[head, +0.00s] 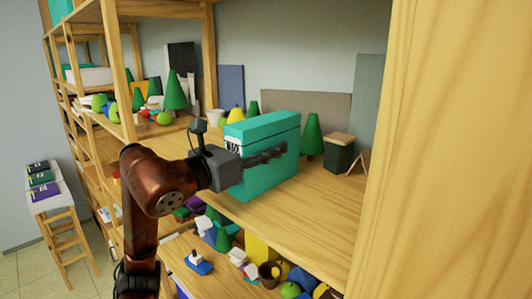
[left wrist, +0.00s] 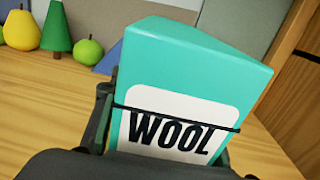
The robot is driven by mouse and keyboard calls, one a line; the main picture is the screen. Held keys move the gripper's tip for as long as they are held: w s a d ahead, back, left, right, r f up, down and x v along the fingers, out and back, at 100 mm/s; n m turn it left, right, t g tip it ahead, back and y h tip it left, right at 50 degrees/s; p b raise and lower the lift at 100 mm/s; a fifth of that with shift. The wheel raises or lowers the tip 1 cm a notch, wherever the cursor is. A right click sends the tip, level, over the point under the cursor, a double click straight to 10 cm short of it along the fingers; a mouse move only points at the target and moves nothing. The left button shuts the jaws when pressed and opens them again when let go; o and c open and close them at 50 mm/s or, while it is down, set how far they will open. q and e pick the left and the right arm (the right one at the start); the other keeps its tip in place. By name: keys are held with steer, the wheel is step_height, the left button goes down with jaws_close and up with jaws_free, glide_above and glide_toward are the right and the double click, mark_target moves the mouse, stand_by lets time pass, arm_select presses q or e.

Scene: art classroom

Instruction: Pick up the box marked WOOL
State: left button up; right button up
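The box marked WOOL is a teal box (head: 268,133) standing upright on the wooden shelf. In the left wrist view the box (left wrist: 190,75) fills the middle, its white label with black WOOL lettering facing the camera. My left gripper (head: 268,157) reaches in from the left, one finger lying along the box's near side. In the left wrist view the fingers of my left gripper (left wrist: 165,135) flank the box on both sides. I cannot tell whether they press on it. The far finger is hidden in the head view. My right gripper is not in view.
On the shelf, a green cone tree (head: 312,137) and a dark green bin (head: 339,153) stand right of the box. A yellow pear (head: 236,114) is behind it. A wooden upright (head: 425,150) bounds the right. The shelf below (head: 190,245) is cluttered.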

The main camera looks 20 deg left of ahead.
arm_select(q)
steer(key=c, duration=0.8)
steer(key=shift+r, duration=0.1)
steer(key=shift+c, duration=0.4)
steer(key=shift+r, duration=0.15)
